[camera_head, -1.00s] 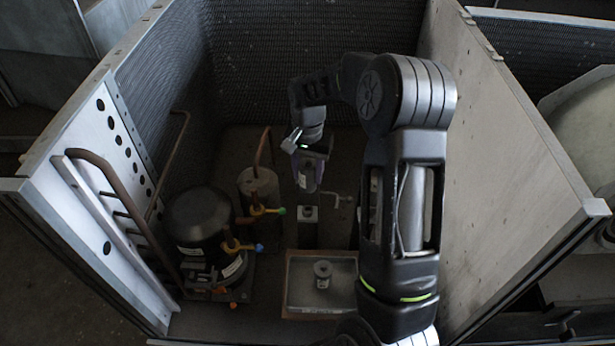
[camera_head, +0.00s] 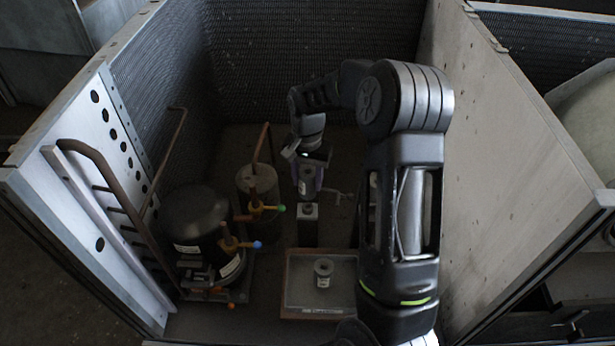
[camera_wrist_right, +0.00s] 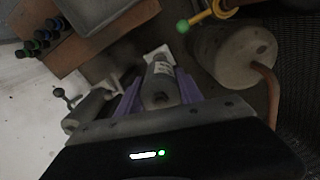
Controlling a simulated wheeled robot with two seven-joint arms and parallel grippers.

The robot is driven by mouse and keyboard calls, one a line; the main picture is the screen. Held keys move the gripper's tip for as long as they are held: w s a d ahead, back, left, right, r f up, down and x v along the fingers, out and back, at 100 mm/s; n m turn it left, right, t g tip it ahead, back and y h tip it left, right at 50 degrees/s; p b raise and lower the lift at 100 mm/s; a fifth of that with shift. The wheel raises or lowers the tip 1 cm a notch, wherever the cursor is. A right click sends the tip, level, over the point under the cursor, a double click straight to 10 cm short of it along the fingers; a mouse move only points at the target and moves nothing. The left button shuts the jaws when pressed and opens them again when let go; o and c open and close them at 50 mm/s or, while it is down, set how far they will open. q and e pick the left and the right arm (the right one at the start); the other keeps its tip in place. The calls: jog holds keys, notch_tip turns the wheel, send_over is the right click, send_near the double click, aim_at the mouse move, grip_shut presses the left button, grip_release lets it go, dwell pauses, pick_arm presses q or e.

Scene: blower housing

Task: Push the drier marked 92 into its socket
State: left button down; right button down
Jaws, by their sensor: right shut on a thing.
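My right gripper (camera_head: 308,186) is shut on a small grey cylindrical drier (camera_head: 307,174), with its purple fingers on either side. The drier stands roughly upright over a dark post (camera_head: 308,230) with a pale top, which looks like the socket. Its lower end is at or just above that top; I cannot tell whether it touches. In the right wrist view the drier (camera_wrist_right: 160,84) with a pale label sits between the fingers, over a white square top (camera_wrist_right: 155,54). The number is too small to read. My left gripper is not in view.
A shallow tray (camera_head: 289,285) in front holds another small cylinder (camera_head: 323,269). A grey cylinder (camera_head: 259,182) with a copper pipe and yellow valves stands left of the post, near a black compressor (camera_head: 196,215). A small lever (camera_head: 337,197) is close on the right.

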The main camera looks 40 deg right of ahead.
aim_at(308, 193)
jog(key=shift+f+b, duration=0.9)
jog(key=shift+f, duration=0.5)
jog(key=shift+r, duration=0.1)
jog(key=shift+a, duration=0.1)
jog(key=shift+f+b, duration=0.3)
jog(key=shift+f, duration=1.2)
dwell(1.5)
jog(key=c, duration=0.7)
grip_release()
jog(key=shift+o, duration=0.3)
jog(key=shift+s, duration=0.1)
